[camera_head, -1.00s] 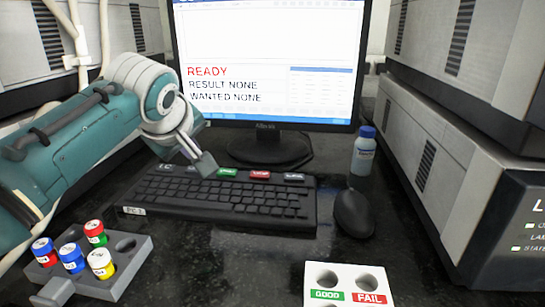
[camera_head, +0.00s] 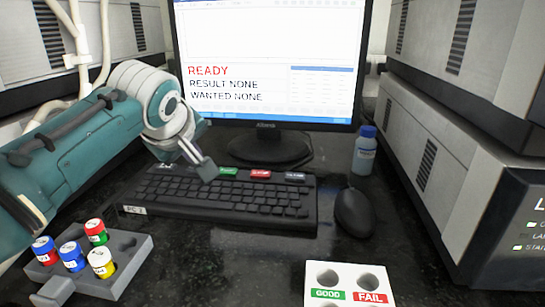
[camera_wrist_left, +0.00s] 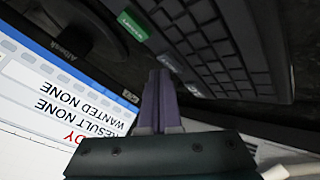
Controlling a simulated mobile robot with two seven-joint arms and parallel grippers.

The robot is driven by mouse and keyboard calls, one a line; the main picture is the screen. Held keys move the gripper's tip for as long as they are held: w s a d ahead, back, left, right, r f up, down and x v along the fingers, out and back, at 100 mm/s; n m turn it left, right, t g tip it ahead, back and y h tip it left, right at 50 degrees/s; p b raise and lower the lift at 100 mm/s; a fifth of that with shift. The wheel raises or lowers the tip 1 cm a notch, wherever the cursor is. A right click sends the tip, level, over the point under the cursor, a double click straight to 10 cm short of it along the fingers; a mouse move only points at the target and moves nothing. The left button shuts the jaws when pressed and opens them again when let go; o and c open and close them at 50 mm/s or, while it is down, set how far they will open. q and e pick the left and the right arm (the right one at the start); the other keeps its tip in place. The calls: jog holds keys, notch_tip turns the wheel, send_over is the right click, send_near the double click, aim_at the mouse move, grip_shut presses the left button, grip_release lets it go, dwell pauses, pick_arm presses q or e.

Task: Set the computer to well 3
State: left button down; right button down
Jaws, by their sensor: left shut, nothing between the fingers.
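The computer's monitor (camera_head: 270,50) stands at the back and reads READY, RESULT NONE, WANTED NONE. Its screen also shows in the left wrist view (camera_wrist_left: 45,75). The black keyboard (camera_head: 220,203) lies in front of it, with a green key (camera_head: 228,171), a red key (camera_head: 260,173) and dark labelled keys along its back edge. My left gripper (camera_head: 208,172) is shut and empty over the back left part of the keyboard, just left of the green key. In the left wrist view its fingertips (camera_wrist_left: 160,75) are together near the keyboard; contact cannot be told. My right gripper is not in view.
A black mouse (camera_head: 354,212) and a bottle (camera_head: 364,152) stand right of the keyboard. A grey rack (camera_head: 130,275) with several coloured-capped vials is at the front left. A white GOOD/FAIL holder (camera_head: 345,270) is at the front. Grey instruments (camera_head: 440,165) flank the right.

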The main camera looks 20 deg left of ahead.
pick_arm(q)
jog(key=shift+f, duration=0.45)
dwell(0.6)
jog(key=shift+r, duration=0.1)
jog(key=shift+r+p, duration=0.8)
jog(key=shift+p, duration=0.05)
notch_tip(320, 180, up, 5)
jog(key=p, duration=0.5)
dwell(1.4)
dwell(2.3)
